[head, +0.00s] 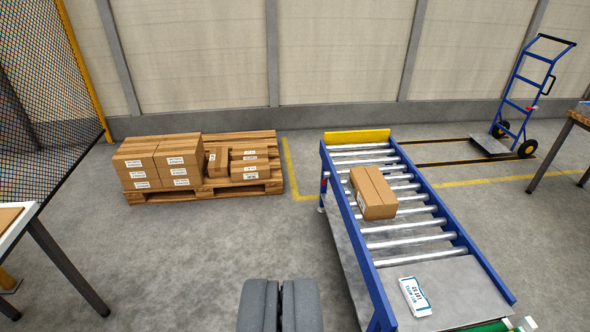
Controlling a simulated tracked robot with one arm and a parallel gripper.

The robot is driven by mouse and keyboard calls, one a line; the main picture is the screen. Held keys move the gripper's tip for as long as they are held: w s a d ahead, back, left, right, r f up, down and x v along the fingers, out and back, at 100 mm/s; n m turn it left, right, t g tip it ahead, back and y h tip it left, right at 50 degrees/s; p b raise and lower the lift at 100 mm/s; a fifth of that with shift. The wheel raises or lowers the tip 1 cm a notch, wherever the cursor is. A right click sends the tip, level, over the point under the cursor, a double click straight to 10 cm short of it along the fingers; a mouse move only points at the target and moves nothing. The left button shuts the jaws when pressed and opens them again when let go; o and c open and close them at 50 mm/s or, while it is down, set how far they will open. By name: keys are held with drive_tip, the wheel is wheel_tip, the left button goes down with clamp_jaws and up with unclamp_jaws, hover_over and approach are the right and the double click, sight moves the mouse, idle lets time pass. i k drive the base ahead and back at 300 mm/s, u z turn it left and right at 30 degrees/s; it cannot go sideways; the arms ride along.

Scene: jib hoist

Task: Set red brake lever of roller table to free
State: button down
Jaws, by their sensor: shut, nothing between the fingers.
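The roller table (449,228) has blue side rails and silver rollers, and runs from the front right toward the wall. A small red part (324,183), seemingly the brake lever, shows on the outer left side near its far end. It is too small to tell its setting. A cardboard box (374,193) rests on the rollers. My gripper (280,288) is at the bottom middle of the view, shut and empty. It is left of the table's near part and apart from the red part.
A pallet (232,187) with several cartons stands at the back left. A blue hand truck (522,100) stands at the back right. Tables edge both sides. Floor between pallet and roller table is clear.

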sight(326, 175)
drive_tip(key=i, duration=1.55)
drive_tip(key=z, duration=0.3)
